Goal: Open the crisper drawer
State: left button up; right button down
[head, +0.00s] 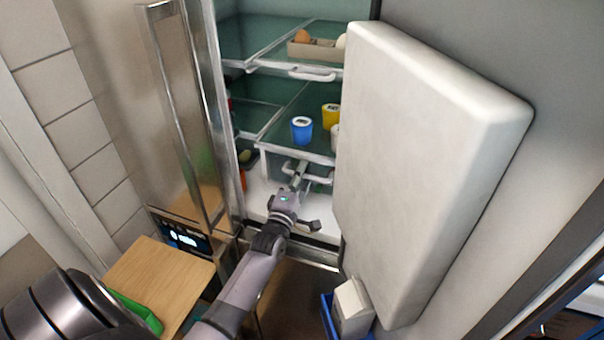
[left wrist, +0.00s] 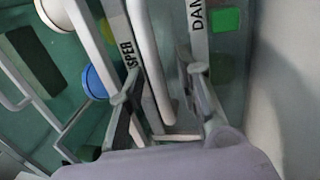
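The crisper drawer (head: 265,168) is the low clear drawer at the bottom of the open fridge, with a pale bar handle (head: 320,181). I cannot tell whether the drawer is fully shut. My left gripper (head: 299,170) reaches in at the drawer front and covers part of it. In the left wrist view its fingers (left wrist: 163,80) are apart, with a pale handle bar (left wrist: 150,55) between them. The bar does not clearly touch both fingers. A label ending in "SPER" shows beside the bar, partly hidden by a finger. My right gripper is not in view.
The thick open fridge door (head: 425,165) stands close on the right. A blue tub (head: 302,130) and a yellow tub (head: 331,116) stand on the shelf above. An egg tray (head: 313,47) is higher up. A wooden surface (head: 165,280) is at lower left.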

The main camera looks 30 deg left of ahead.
pick_arm(q)
grip_shut()
dwell(0.4)
dwell(0.5)
